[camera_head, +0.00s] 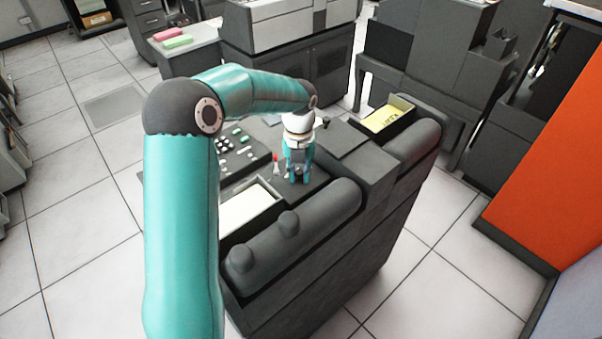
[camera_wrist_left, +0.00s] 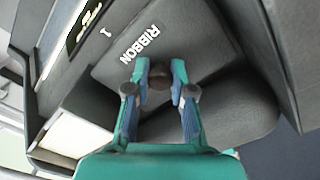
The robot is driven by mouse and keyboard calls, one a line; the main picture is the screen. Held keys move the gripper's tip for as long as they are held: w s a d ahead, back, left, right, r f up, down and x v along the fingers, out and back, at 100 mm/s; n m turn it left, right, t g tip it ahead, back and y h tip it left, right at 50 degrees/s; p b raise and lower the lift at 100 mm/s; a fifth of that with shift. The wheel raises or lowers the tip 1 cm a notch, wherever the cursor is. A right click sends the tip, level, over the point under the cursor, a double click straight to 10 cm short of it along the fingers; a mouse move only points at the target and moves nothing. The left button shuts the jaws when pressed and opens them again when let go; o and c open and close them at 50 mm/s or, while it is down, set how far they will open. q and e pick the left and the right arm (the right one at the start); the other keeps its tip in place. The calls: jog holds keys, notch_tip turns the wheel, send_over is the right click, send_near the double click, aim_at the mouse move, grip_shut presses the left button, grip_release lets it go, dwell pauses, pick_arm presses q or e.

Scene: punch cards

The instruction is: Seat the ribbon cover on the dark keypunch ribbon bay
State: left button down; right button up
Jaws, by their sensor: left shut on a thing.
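My left gripper (camera_head: 300,178) is low over the dark keypunch (camera_head: 375,165), pointing down. In the left wrist view its two teal fingers (camera_wrist_left: 160,82) are shut on a small dark knob (camera_wrist_left: 160,80). Around and beyond the knob lies a flat dark grey panel (camera_wrist_left: 190,35) with white RIBBON lettering, at the ribbon bay. The knob appears to belong to the ribbon cover. The fingers hide part of the panel, and I cannot tell whether the cover is resting flush or held just above the bay. My right gripper is in neither view.
A keyboard (camera_head: 238,150) and a light-coloured tray (camera_head: 250,207) lie left of my gripper. A rounded dark housing (camera_head: 310,215) is close in front. A yellow card (camera_head: 387,116) sits in a box to the right. Small pegs, one red-tipped (camera_head: 276,160), stand beside the gripper.

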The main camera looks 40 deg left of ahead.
aim_at(299, 172)
pick_arm(q)
jog(key=shift+f, duration=0.1)
dwell(0.4)
jog(key=c, duration=0.5)
grip_release()
jog(key=shift+r+p, duration=2.85)
jog(key=shift+r, duration=1.65)
